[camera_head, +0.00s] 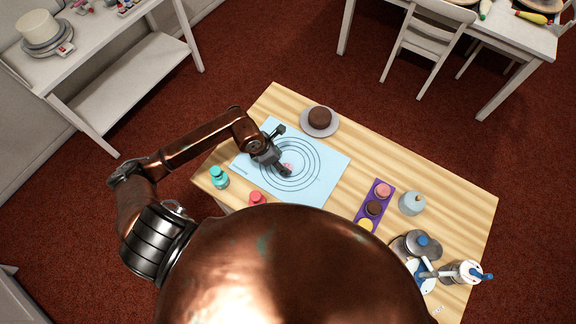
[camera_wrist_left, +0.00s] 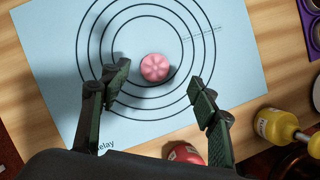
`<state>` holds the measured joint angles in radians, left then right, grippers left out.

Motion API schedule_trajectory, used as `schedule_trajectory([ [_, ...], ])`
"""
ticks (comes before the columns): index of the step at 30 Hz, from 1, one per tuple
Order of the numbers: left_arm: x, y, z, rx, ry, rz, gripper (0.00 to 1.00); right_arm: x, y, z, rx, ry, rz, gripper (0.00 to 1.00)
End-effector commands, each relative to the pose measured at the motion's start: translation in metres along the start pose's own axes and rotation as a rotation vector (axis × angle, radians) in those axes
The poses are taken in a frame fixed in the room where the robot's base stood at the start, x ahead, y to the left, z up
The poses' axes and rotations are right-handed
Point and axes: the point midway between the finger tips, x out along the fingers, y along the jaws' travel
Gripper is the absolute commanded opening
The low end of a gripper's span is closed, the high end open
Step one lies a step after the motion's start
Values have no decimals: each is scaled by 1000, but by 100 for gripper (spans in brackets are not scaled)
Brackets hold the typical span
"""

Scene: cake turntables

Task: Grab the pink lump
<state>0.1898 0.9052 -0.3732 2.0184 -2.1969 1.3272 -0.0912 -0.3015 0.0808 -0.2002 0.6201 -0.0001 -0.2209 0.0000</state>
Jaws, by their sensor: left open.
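The pink lump (camera_wrist_left: 154,67) is a small round piece with a petal-like top. It sits inside the innermost ring of the light blue mat (camera_wrist_left: 55,75) in the left wrist view. In the head view the lump (camera_head: 288,167) shows partly beside my left gripper (camera_head: 284,162). My left gripper (camera_wrist_left: 156,100) is open above the mat, with its two fingers spread on either side and slightly short of the lump. Nothing is between the fingertips. My right gripper is not in either view.
A teal bottle (camera_head: 219,178) and a red one (camera_head: 257,198) stand near the mat's near edge. A plate (camera_head: 333,127) with a brown cake stands behind it. A purple tray (camera_head: 362,212), a grey-blue jar (camera_head: 412,203) and a turntable (camera_head: 402,248) stand to the right.

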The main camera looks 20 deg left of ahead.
Motion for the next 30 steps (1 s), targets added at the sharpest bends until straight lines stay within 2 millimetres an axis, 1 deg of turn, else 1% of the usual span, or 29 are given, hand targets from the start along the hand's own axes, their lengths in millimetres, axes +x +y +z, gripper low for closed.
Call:
schedule_trajectory([
  [1,6,-1,0,-2,-2,-4,56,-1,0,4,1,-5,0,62],
  [5,18,0,-3,-5,-1,-4,56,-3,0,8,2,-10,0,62],
  [10,42,5,-10,-5,-2,-7,56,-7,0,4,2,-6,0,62],
  [12,52,5,-9,-3,-4,-7,56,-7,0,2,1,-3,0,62],
  [15,61,5,-9,-3,-3,-6,56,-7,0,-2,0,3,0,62],
  [23,64,6,-9,-1,-4,-4,56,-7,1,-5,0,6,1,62],
  [30,64,6,-9,-1,-4,-5,40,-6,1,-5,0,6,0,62],
])
